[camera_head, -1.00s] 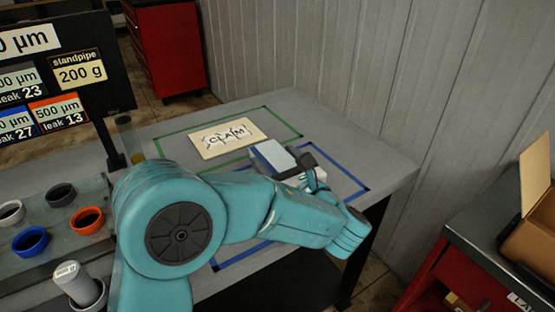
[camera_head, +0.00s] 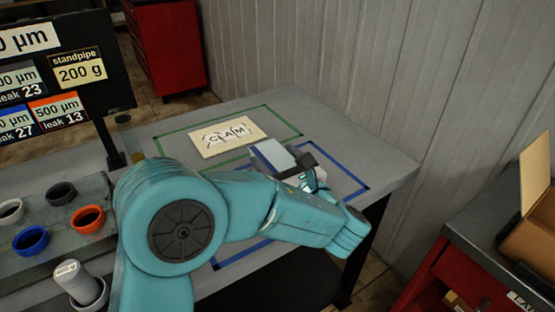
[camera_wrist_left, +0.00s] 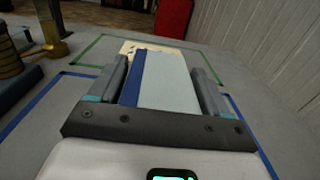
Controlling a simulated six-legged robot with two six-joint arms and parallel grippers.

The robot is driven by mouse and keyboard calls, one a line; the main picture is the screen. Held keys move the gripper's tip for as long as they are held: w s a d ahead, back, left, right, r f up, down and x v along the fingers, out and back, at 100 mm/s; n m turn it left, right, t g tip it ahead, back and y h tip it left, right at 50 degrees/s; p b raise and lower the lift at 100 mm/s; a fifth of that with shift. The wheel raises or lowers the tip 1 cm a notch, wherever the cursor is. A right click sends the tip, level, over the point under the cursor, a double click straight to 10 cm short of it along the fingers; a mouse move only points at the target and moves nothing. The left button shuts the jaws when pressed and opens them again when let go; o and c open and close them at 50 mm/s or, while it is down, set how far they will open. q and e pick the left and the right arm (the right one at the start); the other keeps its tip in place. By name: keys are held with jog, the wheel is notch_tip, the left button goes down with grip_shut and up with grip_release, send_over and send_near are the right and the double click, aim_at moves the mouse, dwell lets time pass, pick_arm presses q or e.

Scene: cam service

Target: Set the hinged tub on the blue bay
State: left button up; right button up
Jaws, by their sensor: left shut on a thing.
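The hinged tub (camera_head: 274,155) is a pale grey-white box with a blue strip along one side. It also shows in the left wrist view (camera_wrist_left: 166,82), between the two fingers. My left gripper (camera_head: 297,163) is shut on the tub; its fingers also flank the tub in the wrist view (camera_wrist_left: 158,88). The blue bay (camera_head: 342,169) is a blue tape outline on the grey table, and its lines show on both sides of the gripper in the wrist view (camera_wrist_left: 24,112). The tub is over the bay's far part. My arm hides much of the bay, and I cannot tell whether the tub touches the table.
A green-taped bay (camera_head: 283,121) behind holds a cream card marked CLAIM (camera_head: 227,138). Several coloured cups (camera_head: 87,219) stand on a grey rack at left, beside a sign board (camera_head: 60,80). A red cabinet with an open box (camera_head: 530,235) stands at right, beyond a gap.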

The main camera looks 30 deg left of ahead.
pick_arm(q)
jog(key=shift+f+b, duration=0.35)
jog(key=shift+f, duration=0.15)
dwell(0.3)
jog(key=o, duration=1.3)
jog(key=shift+o, duration=0.2)
jog(key=shift+d, duration=0.1)
jog(key=shift+v, duration=3.9)
jog(key=shift+s, duration=0.1)
jog(key=shift+s, duration=0.1)
